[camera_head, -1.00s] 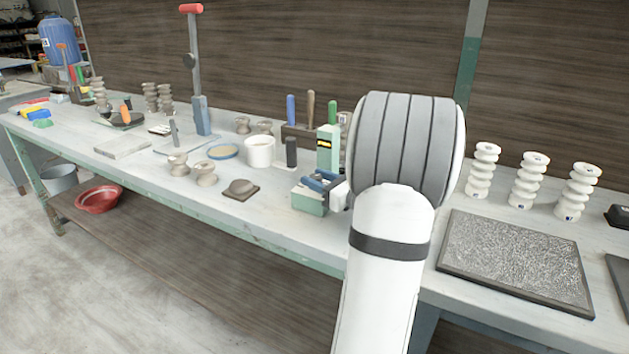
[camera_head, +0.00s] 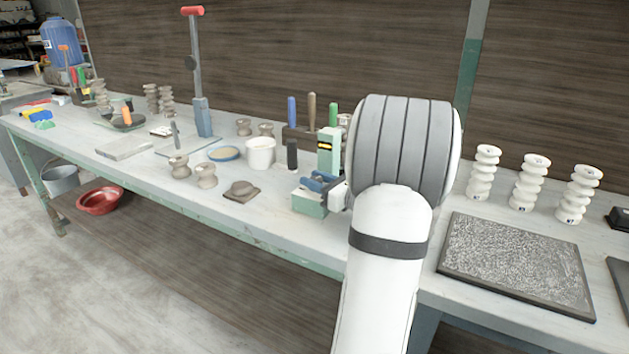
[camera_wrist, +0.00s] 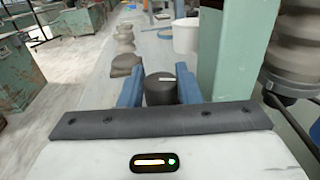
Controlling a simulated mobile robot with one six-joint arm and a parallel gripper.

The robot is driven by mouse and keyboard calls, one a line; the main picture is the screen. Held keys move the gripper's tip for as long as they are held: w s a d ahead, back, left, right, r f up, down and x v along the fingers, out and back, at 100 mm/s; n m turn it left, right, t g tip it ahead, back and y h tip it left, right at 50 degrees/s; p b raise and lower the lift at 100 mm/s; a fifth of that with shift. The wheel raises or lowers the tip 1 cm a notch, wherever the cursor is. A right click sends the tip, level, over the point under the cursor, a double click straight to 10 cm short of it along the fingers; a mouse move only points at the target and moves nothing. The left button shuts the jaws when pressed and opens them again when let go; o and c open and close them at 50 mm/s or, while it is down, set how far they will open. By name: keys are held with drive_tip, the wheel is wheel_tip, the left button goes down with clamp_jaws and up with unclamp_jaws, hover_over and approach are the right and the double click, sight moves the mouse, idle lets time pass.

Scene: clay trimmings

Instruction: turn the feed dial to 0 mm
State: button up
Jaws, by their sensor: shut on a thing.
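The feed dial (camera_wrist: 160,90) is a dark round knob with a short white mark on its top, in the middle of the wrist view. My gripper (camera_wrist: 159,80) has its two blue fingers shut on it, one on each side. In the head view my gripper (camera_head: 321,184) is at the small green machine (camera_head: 310,203), low in front of its green column (camera_head: 328,150). The column also shows in the wrist view (camera_wrist: 225,45), right of the fingers. The dial is hidden in the head view, and I cannot read any scale or number.
White ribbed insulators (camera_head: 484,172) and a speckled tray (camera_head: 515,262) are at the right.

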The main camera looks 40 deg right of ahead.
drive_tip(key=shift+y, duration=0.4)
drive_tip(key=n+g+y+p, duration=0.1)
drive_tip(key=n+y+p, duration=0.1)
drive_tip(key=n+g+y+p, duration=0.1)
drive_tip(key=n+y+p, duration=0.1)
drive_tip(key=y, duration=0.1)
drive_tip(key=shift+r+g, duration=0.1)
drive_tip(key=shift+g, duration=0.2)
drive_tip(key=shift+n+g+y+p, duration=0.7)
drive_tip(key=shift+n+g+y, duration=0.15)
drive_tip(key=shift+y, duration=0.35)
drive_tip(key=shift+f+n, duration=0.2)
drive_tip(key=shift+n, duration=0.05)
drive_tip(key=o, duration=0.7)
drive_tip(key=shift+c, duration=0.2)
drive_tip(key=shift+r, duration=0.1)
